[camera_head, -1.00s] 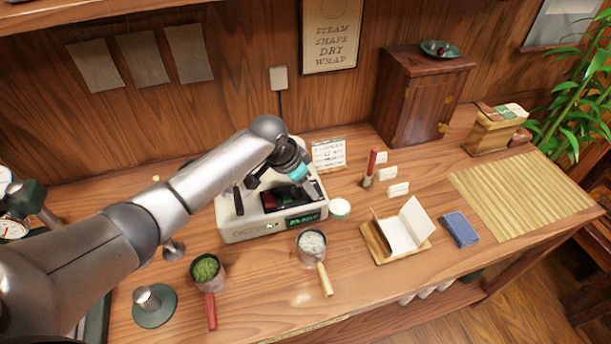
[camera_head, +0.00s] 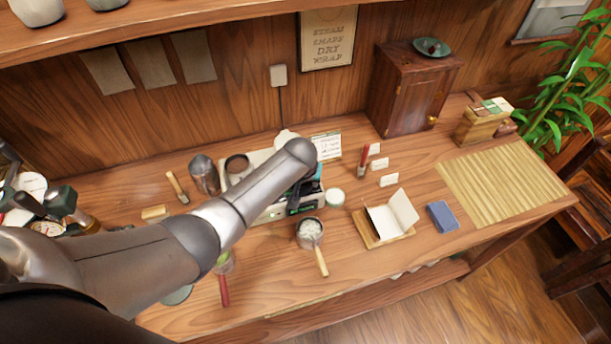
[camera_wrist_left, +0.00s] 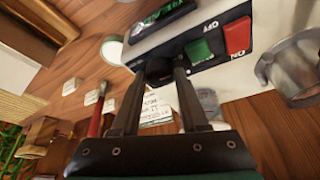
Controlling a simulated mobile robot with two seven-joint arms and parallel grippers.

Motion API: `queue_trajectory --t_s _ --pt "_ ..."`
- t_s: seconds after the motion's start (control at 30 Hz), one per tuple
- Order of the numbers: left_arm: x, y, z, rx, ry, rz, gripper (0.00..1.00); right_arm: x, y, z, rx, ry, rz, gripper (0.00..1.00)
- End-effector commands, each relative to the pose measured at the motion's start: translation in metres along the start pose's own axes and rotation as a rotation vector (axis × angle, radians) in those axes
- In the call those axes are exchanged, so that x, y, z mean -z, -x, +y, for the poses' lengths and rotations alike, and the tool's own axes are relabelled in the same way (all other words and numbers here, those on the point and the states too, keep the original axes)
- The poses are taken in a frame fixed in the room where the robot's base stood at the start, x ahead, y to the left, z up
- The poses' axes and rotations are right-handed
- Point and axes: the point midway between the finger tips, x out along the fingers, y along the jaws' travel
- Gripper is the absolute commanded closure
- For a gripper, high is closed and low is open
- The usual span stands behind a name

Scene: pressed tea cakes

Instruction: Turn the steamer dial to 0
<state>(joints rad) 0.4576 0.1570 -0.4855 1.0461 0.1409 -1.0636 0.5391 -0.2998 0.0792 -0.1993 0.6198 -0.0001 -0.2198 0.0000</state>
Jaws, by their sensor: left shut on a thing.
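The steamer is a pale box (camera_head: 268,212) at the middle back of the table in the head view, largely covered by my left arm. My left gripper (camera_wrist_left: 160,69) is shut on the small black dial (camera_wrist_left: 158,68) at the panel's end. The dial's setting cannot be read. My right gripper is not in view.
A pot of white stuff (camera_head: 310,230) stands in front of the steamer, and a round white-topped tin (camera_head: 335,196) to its right. A metal canister (camera_head: 205,176) stands to its left. A wooden cabinet (camera_head: 408,90) stands behind.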

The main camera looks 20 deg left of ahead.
Motion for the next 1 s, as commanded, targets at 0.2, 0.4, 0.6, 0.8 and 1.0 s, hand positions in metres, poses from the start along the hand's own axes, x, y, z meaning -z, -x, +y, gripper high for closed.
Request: queue_trajectory --t_s 0.2,0.4,0.6,0.8,1.0 --pt "-0.0001 0.0 0.0008 0.022 0.055 0.0 1.0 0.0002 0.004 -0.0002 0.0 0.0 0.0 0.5" --pt "-0.0001 -0.0004 0.0009 0.028 0.072 0.0 1.0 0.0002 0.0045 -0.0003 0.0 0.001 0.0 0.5" --pt "-0.0001 -0.0004 0.0008 0.028 0.073 0.0 1.0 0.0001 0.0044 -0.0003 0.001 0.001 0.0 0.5" --pt "-0.0001 -0.0004 0.0007 0.028 0.072 0.0 0.46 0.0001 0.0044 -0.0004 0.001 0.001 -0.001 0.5" --pt "0.0 -0.0003 0.0005 0.028 0.071 0.0 0.26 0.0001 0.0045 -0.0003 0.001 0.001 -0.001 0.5"
